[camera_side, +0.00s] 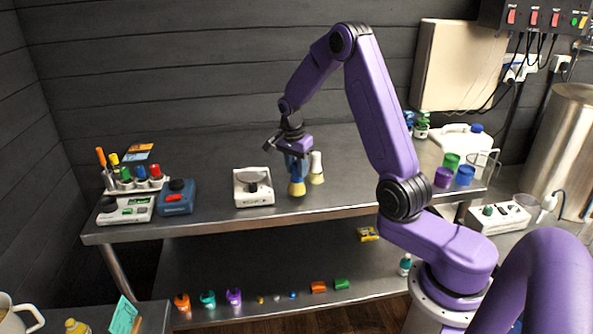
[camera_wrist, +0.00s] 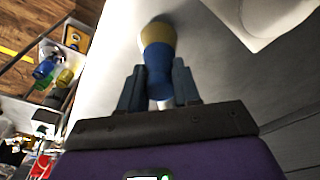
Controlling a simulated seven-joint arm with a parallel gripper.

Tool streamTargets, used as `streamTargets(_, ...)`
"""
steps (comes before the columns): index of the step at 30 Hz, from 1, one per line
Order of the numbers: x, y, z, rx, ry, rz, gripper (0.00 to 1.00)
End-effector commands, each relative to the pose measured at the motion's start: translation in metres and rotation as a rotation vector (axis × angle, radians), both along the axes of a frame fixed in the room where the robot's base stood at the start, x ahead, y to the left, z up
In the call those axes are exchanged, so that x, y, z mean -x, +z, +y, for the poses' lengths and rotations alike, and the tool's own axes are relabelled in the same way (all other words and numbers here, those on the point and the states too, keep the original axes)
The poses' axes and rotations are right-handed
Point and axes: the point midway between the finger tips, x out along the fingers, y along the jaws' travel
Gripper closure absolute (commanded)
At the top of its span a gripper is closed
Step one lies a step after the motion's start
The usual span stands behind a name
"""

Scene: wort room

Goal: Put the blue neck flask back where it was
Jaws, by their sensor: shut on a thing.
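The blue neck flask (camera_side: 297,187) has a blue upper part and a pale yellow bottom. It hangs below my gripper (camera_side: 297,163), roughly upright, over the bench top. In the wrist view the flask (camera_wrist: 158,55) lies between my two fingers, and my gripper (camera_wrist: 158,73) is shut on its blue part. I cannot tell whether its bottom touches the bench. A second flask with a white neck (camera_side: 317,166) and a pale yellow bottom stands just to its right, close by. My fingers partly hide the top of the blue neck.
A white scale (camera_side: 253,187) stands just left of the held flask. Farther left are a blue device (camera_side: 176,197) and a rack of colored tools (camera_side: 137,180). Purple, green and blue cups (camera_side: 443,177) stand at the right. Bench room lies in front of the flasks.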

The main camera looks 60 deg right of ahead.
Motion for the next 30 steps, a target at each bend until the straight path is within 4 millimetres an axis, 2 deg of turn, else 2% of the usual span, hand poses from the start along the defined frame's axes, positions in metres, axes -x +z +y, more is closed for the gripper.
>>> streamTargets(3, 0.0, -0.0104, 0.0001, 0.0, -0.001, -0.001, 1.0)
streamTargets(15, -0.0001, -0.0146, 0.0003, 0.0, -0.001, -0.002, 1.0)
streamTargets(16, 0.0001, -0.0151, 0.0003, -0.001, -0.001, -0.001, 0.65)
streamTargets(18, 0.0001, -0.0147, 0.0004, 0.0, -0.001, -0.002, 0.42)
streamTargets(30, -0.0002, -0.0087, 0.0005, 0.0, -0.001, -0.003, 0.42)
